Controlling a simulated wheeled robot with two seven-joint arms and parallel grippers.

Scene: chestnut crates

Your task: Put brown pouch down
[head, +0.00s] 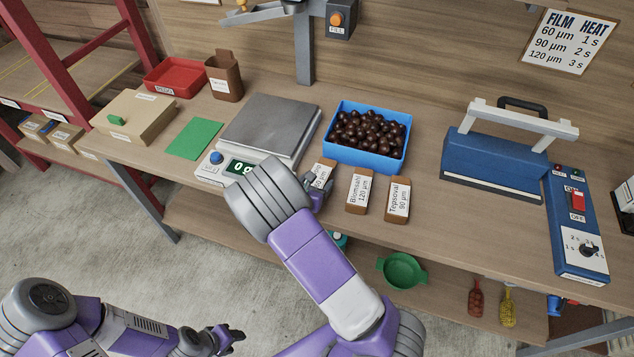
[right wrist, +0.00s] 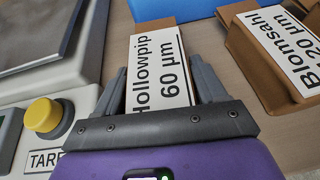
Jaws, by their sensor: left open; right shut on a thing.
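My right gripper (head: 316,192) is shut on a brown pouch (head: 322,170) in front of the blue crate, just right of the scale. In the right wrist view the pouch's white label (right wrist: 158,70) reads "Hollowpip 60 µm", and it stands between the two fingers (right wrist: 160,95). My right arm partly hides the pouch in the head view. I cannot tell whether its base touches the bench. Two more brown pouches stand to its right, Blomsahl (head: 359,191) and Tepsoval (head: 397,200). My left gripper (head: 232,338) is open and empty, low over the floor.
The scale (head: 270,130) shows 0 g. A blue crate (head: 366,157) holds many chestnuts. A blue sealer (head: 495,165) and its control box (head: 575,225) stand at right. A green mat (head: 195,139) lies left of the scale. Bench space right of the pouches is clear.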

